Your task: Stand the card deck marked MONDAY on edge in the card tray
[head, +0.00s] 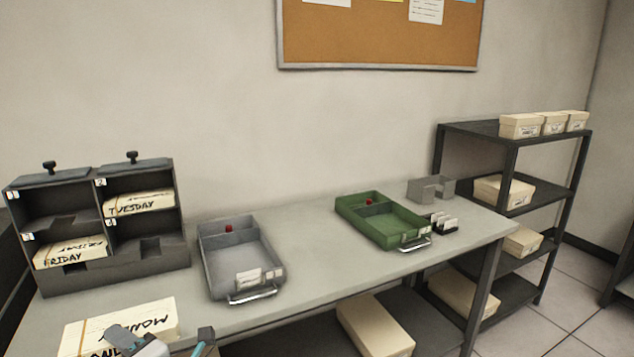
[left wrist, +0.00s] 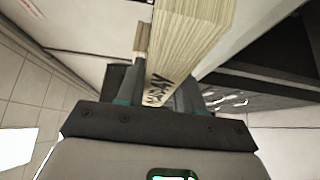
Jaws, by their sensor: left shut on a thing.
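The cream card deck marked MONDAY (head: 122,322) is at the bottom left of the head view, with its lettering upside down there. My left gripper (head: 165,345) is shut on it at the near side. In the left wrist view the deck (left wrist: 200,35) stretches away from between the fingers of the left gripper (left wrist: 162,92). A grey tray (head: 215,285) with a red knob and a front handle sits mid-table, and a similar green tray (head: 375,235) is farther right. Both look empty. My right gripper is not in view.
A dark pigeonhole rack (head: 120,278) at the left holds decks marked TUESDAY (head: 138,203) and FRIDAY (head: 70,253). A small black holder with cards (head: 443,226) and a grey metal bracket (head: 430,190) are beside the green tray. The grey tabletop (head: 320,265) between the trays is clear.

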